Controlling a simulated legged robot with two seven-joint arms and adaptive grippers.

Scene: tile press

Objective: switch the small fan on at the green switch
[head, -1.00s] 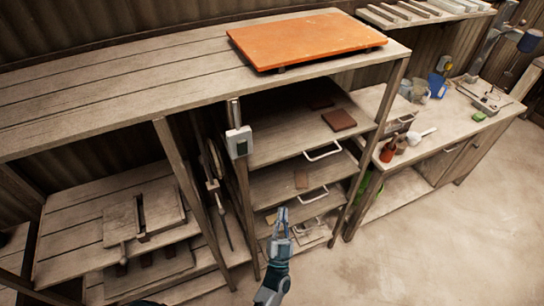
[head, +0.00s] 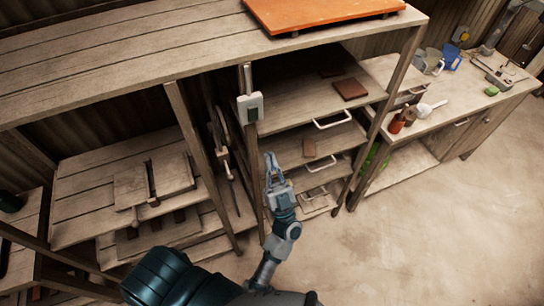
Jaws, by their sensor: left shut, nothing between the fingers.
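A small white switch box (head: 250,107) with a grey-green face is fixed to the upright wooden post at the front of the shelf unit, just under the top board. My left gripper (head: 271,160) is shut and empty. Its fingertips point up and show below and slightly right of the switch box, apart from it in the picture. How far the fingertips are from the post in depth is hard to tell. I cannot make out the small fan in this view. My right gripper is not in view.
An orange board (head: 320,10) lies on the top shelf. Drawers with white handles (head: 333,121) and a brown tile (head: 350,90) are right of the post. A workbench (head: 440,125) with cups stands at the right. The floor (head: 440,230) in front is clear.

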